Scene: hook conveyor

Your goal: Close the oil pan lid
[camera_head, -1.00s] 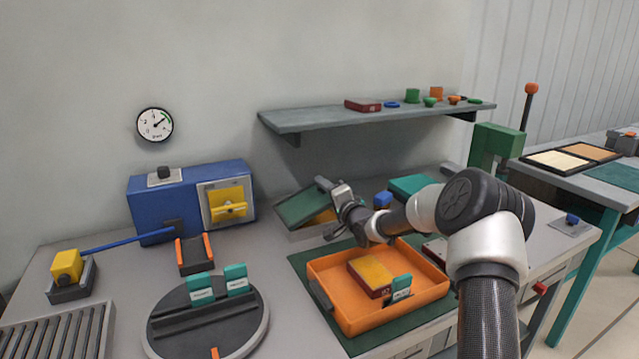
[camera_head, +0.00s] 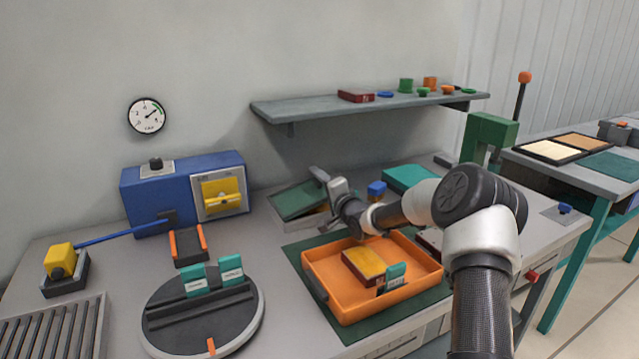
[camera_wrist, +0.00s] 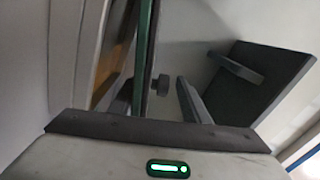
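The oil pan (camera_head: 312,221) is a light grey box at the back of the bench, left of my arm. Its green lid (camera_head: 297,200) is tilted, with its right end close above the pan's rim, and a thin gap shows at that end. My gripper (camera_head: 327,202) is at the right end of the pan, with its fingers spread and one finger above lid height. In the wrist view, the lid shows as a green strip (camera_wrist: 145,45) seen edge-on, with a dark knob (camera_wrist: 160,85) beside it. I cannot tell whether a finger touches the lid.
An orange tray (camera_head: 425,287) with a red-and-yellow block (camera_head: 368,266) stands in front of my arm. A shelf (camera_head: 300,110) overhangs behind the pan. A blue machine (camera_head: 150,195) and a round turntable (camera_head: 200,340) are to the left.

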